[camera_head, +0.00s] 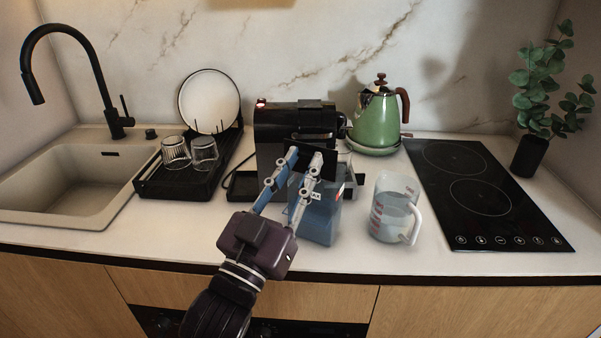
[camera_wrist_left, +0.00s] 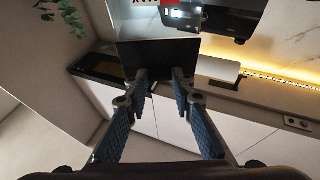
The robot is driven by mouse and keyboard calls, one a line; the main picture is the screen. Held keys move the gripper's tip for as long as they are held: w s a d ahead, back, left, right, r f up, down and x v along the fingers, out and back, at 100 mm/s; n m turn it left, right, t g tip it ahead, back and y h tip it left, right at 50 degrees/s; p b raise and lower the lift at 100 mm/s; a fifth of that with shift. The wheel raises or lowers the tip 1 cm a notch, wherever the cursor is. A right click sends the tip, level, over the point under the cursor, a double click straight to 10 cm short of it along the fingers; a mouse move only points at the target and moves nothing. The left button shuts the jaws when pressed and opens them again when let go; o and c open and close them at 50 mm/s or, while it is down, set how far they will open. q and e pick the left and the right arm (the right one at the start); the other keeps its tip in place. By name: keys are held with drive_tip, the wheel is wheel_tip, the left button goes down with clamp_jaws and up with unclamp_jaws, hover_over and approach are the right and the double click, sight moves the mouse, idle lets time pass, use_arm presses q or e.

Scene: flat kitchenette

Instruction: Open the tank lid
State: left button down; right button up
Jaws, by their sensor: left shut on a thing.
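The clear bluish water tank (camera_head: 318,218) stands on the counter in front of the black coffee machine (camera_head: 290,128). Its black lid (camera_head: 329,164) is at the top, partly hidden behind my fingers. My left gripper (camera_head: 304,157) reaches over the tank from the front and is shut on the lid's edge. In the left wrist view the lid (camera_wrist_left: 158,54) is a dark flat panel, with the fingertips (camera_wrist_left: 159,76) at its near edge. How far the lid is tilted from the tank is hard to tell. My right gripper is not in view.
A measuring jug (camera_head: 393,210) with water stands right of the tank. A green kettle (camera_head: 377,118) is behind, and a black hob (camera_head: 482,195) lies at right. A dish rack (camera_head: 190,180) with glasses and a plate stands left, beside the sink (camera_head: 65,180).

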use_arm(q)
drive_tip(key=shift+f, duration=0.1)
drive_tip(key=c, duration=1.6)
unclamp_jaws()
drive_tip(key=shift+w+d, duration=0.1)
drive_tip(key=shift+v, duration=6)
